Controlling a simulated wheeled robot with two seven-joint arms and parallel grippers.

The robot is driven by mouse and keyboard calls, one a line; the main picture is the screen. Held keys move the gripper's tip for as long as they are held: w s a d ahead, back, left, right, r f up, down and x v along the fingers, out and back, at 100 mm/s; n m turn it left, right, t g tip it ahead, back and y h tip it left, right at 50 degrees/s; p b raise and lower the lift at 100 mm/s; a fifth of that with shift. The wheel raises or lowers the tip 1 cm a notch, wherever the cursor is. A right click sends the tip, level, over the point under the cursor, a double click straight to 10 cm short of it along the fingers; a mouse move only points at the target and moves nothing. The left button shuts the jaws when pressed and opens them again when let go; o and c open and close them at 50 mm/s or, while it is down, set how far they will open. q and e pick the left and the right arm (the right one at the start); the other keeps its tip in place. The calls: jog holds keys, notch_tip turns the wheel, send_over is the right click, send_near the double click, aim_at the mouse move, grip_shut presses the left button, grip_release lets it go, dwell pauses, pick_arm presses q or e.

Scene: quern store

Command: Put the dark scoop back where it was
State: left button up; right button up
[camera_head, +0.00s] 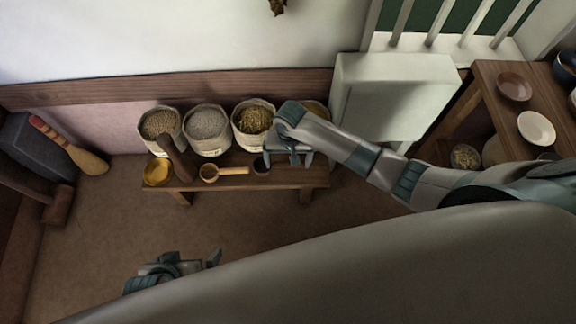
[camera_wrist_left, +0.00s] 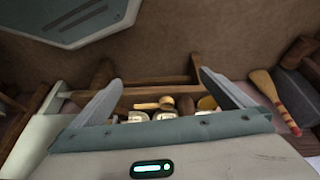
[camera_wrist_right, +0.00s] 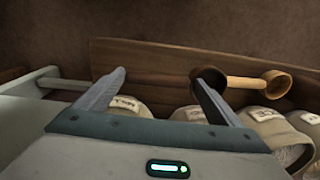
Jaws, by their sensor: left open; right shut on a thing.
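The dark scoop shows its black bowl (camera_head: 261,165) at the right part of the low bench (camera_head: 318,178). In the right wrist view, the dark scoop (camera_wrist_right: 211,77) has its brown handle running between my fingertips, with its bowl by the right finger. My right gripper (camera_head: 294,160) is shut on it, low over the bench's right end. I cannot tell whether the scoop touches the bench top. My left gripper (camera_head: 196,258) is open and empty, low in the head view and in front of the bench.
A light wooden scoop (camera_head: 225,171) and a yellow bowl (camera_head: 157,172) are on the bench. A brown wooden tool (camera_head: 177,161) leans by several grain sacks (camera_head: 207,143) behind. A white block (camera_head: 390,95) stands right. A table (camera_head: 493,85) with dishes is further right. The floor in front is clear.

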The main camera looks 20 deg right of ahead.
aim_at(288, 164)
jog(key=shift+f, duration=0.35)
notch_tip(288, 164, down, 3)
jog(key=shift+r+b, duration=0.1)
jog(key=shift+b, duration=0.5)
jog(key=shift+f, duration=0.25)
pick_arm(q)
jog(key=shift+w+d+r+t+h, duration=0.25)
jog(key=shift+w+d+t, duration=0.3)
jog(key=shift+d, duration=0.3)
jog(key=shift+f, duration=0.1)
pick_arm(e)
jog(key=o, duration=0.9)
jog(key=shift+f, duration=0.1)
pick_arm(q)
jog(key=shift+s+a+f, duration=0.1)
jog(key=shift+f, duration=0.05)
